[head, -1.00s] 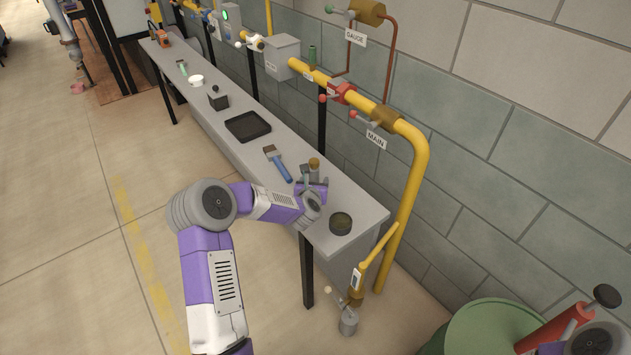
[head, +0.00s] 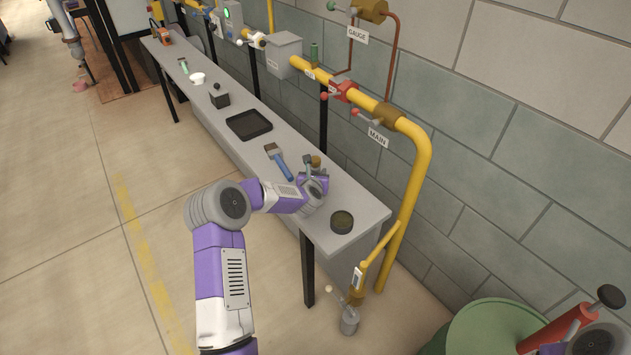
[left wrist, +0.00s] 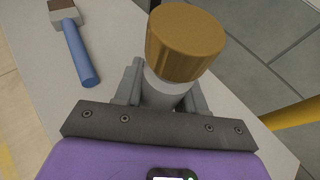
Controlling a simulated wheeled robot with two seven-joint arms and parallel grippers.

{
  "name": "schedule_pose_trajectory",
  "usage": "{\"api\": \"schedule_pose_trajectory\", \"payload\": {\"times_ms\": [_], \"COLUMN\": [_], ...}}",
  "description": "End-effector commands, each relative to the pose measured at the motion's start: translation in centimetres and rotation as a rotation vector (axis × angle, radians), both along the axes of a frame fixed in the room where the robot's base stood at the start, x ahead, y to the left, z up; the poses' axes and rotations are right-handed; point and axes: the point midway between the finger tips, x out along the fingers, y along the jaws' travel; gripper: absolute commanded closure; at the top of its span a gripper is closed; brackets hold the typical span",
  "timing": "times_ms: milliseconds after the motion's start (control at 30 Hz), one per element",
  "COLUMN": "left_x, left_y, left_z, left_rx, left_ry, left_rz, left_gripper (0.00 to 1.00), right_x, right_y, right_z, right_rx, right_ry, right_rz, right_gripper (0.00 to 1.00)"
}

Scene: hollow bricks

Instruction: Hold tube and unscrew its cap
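The tube (left wrist: 160,90) is pale, with a wide brass-coloured cap (left wrist: 186,42), and stands near the front edge of the bench. In the head view the cap (head: 316,162) shows just behind my left gripper (head: 312,172), which hides most of the tube. In the left wrist view my left gripper (left wrist: 163,92) has its grey fingers apart, one on each side of the tube below the cap. I cannot tell if the fingers touch it. The tube's lower end is hidden. My right gripper is out of view.
On the grey bench (head: 357,199) a blue-handled brush (head: 279,162) lies left of the tube. A dark round tin (head: 342,222) stands near the bench's right end. A black tray (head: 249,125) lies farther along. Yellow pipes (head: 417,165) run behind. A green drum (head: 490,330) stands lower right.

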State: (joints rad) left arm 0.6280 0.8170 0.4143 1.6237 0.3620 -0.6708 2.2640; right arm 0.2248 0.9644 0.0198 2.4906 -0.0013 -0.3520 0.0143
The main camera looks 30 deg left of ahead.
Motion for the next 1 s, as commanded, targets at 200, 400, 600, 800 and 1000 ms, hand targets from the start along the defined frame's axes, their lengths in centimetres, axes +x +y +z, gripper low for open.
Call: {"api": "schedule_pose_trajectory", "payload": {"times_ms": [200, 400, 600, 800, 1000], "left_x": [0.1, 0.1, 0.1, 0.1, 0.1], "left_y": [0.0, 0.0, 0.0, 0.0, 0.0], "left_z": [0.2, 0.3, 2.7, 6.8, 9.6], "left_rx": [0.002, 0.002, 0.003, 0.004, 0.003], "left_ry": [-0.004, -0.004, -0.006, -0.007, -0.004], "left_rz": [0.0, 0.001, 0.001, 0.0, 0.0], "left_gripper": [1.0, 1.0, 1.0, 1.0, 1.0], "right_x": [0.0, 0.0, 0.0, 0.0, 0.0], "right_y": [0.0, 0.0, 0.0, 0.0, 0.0], "right_z": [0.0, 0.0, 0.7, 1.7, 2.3], "right_rx": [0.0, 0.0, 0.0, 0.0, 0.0], "right_ry": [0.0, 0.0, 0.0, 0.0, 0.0], "right_rz": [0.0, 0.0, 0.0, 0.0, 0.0], "right_gripper": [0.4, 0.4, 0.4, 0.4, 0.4]}}
